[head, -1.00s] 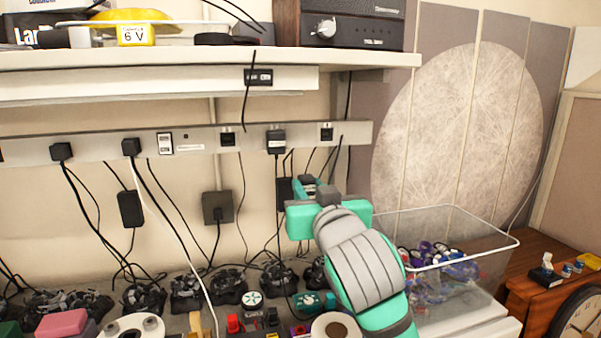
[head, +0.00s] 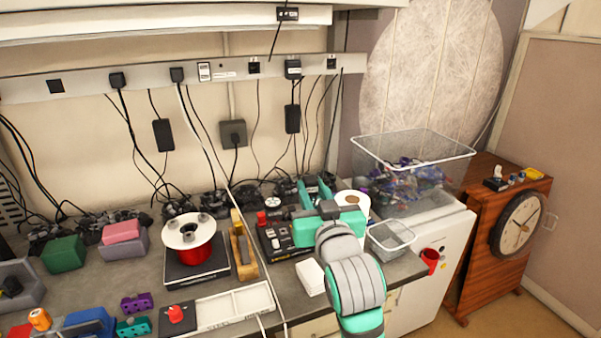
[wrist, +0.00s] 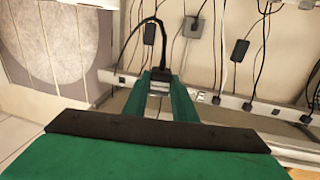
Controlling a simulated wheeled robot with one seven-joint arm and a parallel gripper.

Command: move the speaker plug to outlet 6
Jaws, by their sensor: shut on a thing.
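A grey outlet strip (head: 225,70) runs along the wall under the shelf. Its rightmost outlet (head: 331,63) looks like an empty dark socket; its number is not readable. A black plug (head: 293,69) sits just left of it. My gripper (head: 313,184) is in front of the wall, lower in the picture than the strip. In the wrist view, which looks upside down, its two green fingers are shut on a dark plug (wrist: 160,74) with a black cord. The held plug and fingers overlap the strip there and hide part of it. In the head view the held plug is hard to make out.
Black adapters (head: 292,118) and cords hang below the strip. The counter is crowded: a red spool (head: 193,252), a paper roll (head: 352,203), a white box (head: 310,277) and a small clear bin (head: 390,238). A large clear bin (head: 412,148) stands at the right.

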